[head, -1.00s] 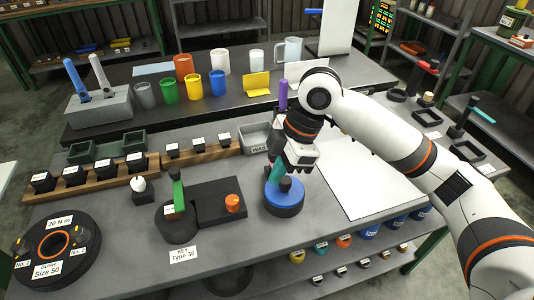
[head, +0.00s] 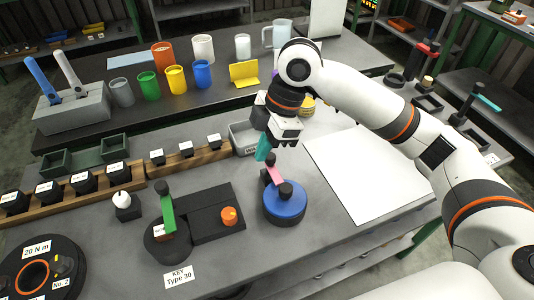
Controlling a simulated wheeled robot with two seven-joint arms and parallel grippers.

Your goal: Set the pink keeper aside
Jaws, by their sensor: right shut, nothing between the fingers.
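The pink keeper (head: 275,174) is a small pink strip lying over the top of a round blue-topped fixture (head: 285,206), between a black knob (head: 286,190) at its front and a dark upright piece (head: 270,160) at its back. My right gripper (head: 265,152), with a teal finger showing, is just behind and above the keeper, to the upper left of the fixture. It is shut and empty. Whether its tip touches the dark piece I cannot tell. My left gripper is not in view.
A white sheet (head: 362,172) lies clear to the right. Coloured cups stand on the rear bench.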

